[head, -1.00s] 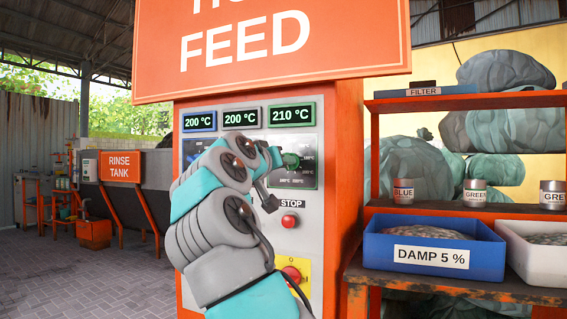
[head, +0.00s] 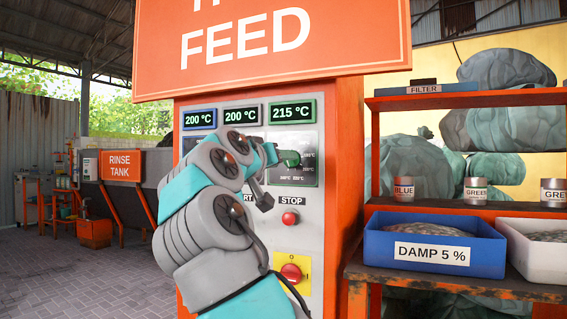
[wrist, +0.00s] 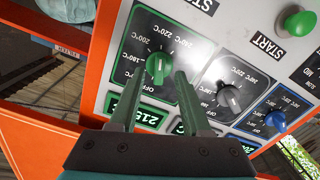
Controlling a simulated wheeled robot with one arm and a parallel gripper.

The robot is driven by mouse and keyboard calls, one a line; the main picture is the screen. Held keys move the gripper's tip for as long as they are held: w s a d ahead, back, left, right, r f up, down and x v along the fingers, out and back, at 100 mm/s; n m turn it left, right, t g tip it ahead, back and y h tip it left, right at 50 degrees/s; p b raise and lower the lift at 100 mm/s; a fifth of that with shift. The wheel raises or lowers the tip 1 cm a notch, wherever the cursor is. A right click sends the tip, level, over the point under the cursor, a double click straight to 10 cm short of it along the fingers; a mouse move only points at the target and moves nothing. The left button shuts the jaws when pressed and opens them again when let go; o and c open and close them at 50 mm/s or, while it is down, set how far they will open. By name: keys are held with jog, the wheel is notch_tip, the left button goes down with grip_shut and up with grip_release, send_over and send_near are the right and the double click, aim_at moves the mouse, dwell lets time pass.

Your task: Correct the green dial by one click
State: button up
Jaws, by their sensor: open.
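The green dial (wrist: 158,66) sits on a black plate with a temperature scale in the wrist view, the first of a row of three dials. My gripper (wrist: 160,60) is open, with one finger on each side of the green dial. I cannot tell whether a finger touches it. The green-framed display (head: 292,111) reads 215 °C in the head view. In that view my wrist covers part of the panel in front of the dials.
A green start button (wrist: 299,23) is nearby. A red stop button (head: 290,219) and a red knob on yellow (head: 291,272) are lower. A shelf with a blue bin (head: 434,245) stands right.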

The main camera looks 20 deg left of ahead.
jog(key=s, duration=0.5)
jog(key=shift+s+a+b, duration=0.25)
jog(key=shift+s+b, duration=0.1)
jog(key=shift+b, duration=0.05)
